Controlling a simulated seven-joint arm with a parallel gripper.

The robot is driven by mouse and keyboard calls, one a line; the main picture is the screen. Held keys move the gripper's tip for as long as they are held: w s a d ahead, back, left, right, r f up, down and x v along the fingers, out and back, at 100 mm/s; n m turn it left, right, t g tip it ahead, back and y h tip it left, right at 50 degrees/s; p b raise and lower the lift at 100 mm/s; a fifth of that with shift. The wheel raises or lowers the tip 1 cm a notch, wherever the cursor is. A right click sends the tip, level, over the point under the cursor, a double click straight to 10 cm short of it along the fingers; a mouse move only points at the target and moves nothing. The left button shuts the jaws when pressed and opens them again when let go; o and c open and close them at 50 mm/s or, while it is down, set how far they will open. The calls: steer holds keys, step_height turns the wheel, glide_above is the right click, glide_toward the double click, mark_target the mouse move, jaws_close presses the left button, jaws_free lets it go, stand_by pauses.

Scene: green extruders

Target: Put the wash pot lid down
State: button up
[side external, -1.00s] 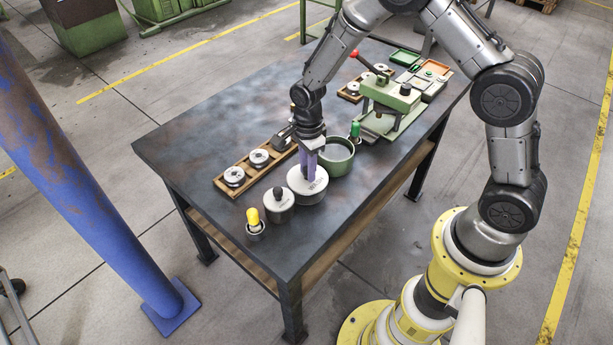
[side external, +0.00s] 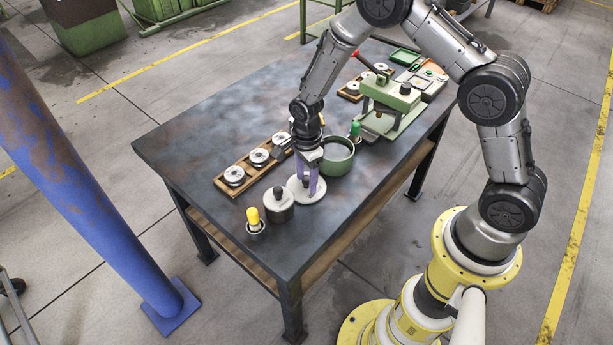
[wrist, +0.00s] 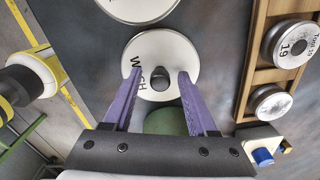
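The wash pot lid (side external: 314,196) is a round white disc with a dark knob, lying flat on the table just in front of the green pot. In the wrist view the lid (wrist: 180,55) shows the lettering "WASH", partly hidden by a finger. My gripper (side external: 308,186) is down over the lid with its purple fingers spread. In the wrist view the gripper (wrist: 157,77) has one finger on each side of the knob (wrist: 158,80), with gaps between. The open green pot (side external: 338,165) stands right behind the lid, mostly hidden by my gripper in the wrist view.
A lidded metal pot (side external: 279,211) stands close to the lid's left, and a small jar with a yellow top (side external: 254,221) beyond it. A wooden rack (side external: 222,184) with round weights lies behind. A green press (side external: 388,99) stands farther right.

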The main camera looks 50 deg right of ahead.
step_height(320, 180, up, 13)
steer(key=shift+f, duration=0.2)
stand_by(0.4)
step_height(320, 180, up, 10)
steer(key=r+n+t, duration=0.1)
steer(key=n+t, duration=0.1)
steer(key=n, duration=0.4)
glide_above(307, 177)
steer(key=s, duration=0.6)
steer(key=s+d+r+n+t, duration=0.1)
steer(key=s+r+n, duration=0.2)
steer(key=s+n, duration=0.4)
steer(key=s+d+r+n+t, duration=0.1)
steer(key=s+r+n, duration=0.3)
steer(key=s+n, duration=0.4)
steer(key=s+t, duration=0.1)
steer(key=s, duration=0.2)
steer(key=shift+s+d+t, duration=0.15)
steer(key=shift+s+t, duration=0.15)
